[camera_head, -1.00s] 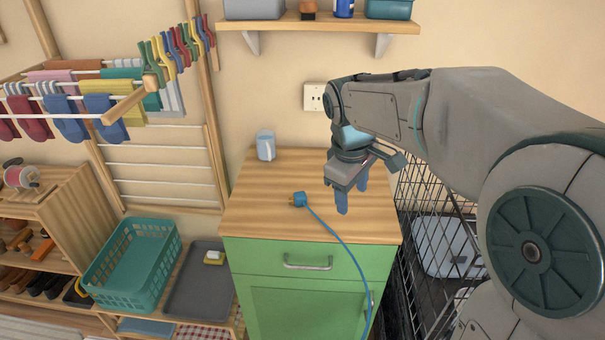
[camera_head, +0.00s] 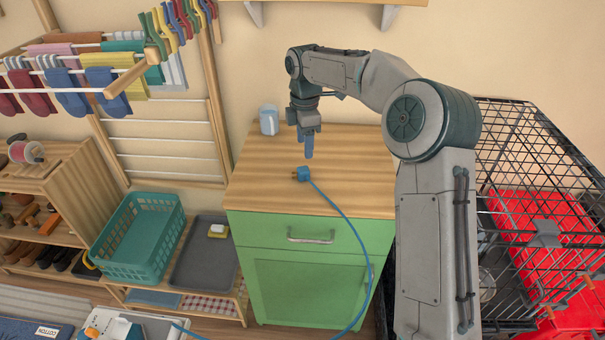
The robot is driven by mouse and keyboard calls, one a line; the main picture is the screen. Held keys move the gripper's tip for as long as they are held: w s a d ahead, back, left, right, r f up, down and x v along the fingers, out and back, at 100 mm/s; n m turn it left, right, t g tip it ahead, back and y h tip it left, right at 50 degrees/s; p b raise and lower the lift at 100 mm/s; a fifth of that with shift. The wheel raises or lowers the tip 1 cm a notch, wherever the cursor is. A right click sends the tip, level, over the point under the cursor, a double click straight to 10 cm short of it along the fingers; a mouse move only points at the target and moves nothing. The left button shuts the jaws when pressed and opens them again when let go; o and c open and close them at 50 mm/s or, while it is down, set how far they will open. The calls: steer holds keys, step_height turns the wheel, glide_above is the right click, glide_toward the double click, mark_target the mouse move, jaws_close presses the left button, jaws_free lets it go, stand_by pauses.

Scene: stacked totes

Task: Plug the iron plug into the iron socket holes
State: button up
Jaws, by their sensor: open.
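The blue plug (camera_head: 303,174) with brass-coloured prongs lies on the wooden top of the green cabinet, near the middle. Its prongs point left. Its blue cord (camera_head: 352,235) runs over the cabinet's front edge and down to the floor. My gripper (camera_head: 308,152) points down over the cabinet top, just behind and above the plug in the picture. It is open and empty, apart from the plug; the gap between its fingers is hard to see from this side. The wall socket is not visible; my arm covers that part of the wall.
A light-blue cup (camera_head: 268,120) stands at the back left of the cabinet top (camera_head: 350,185). A drying rack with socks (camera_head: 110,70) and a teal basket (camera_head: 140,235) are on the left. A black wire cage (camera_head: 530,150) stands right. The cabinet top's right side is clear.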

mark_target(303, 169)
steer(key=f, duration=0.5)
steer(key=f+p, duration=0.1)
steer(key=f, duration=0.4)
steer(key=shift+w+a, duration=0.2)
steer(key=c, duration=1.1)
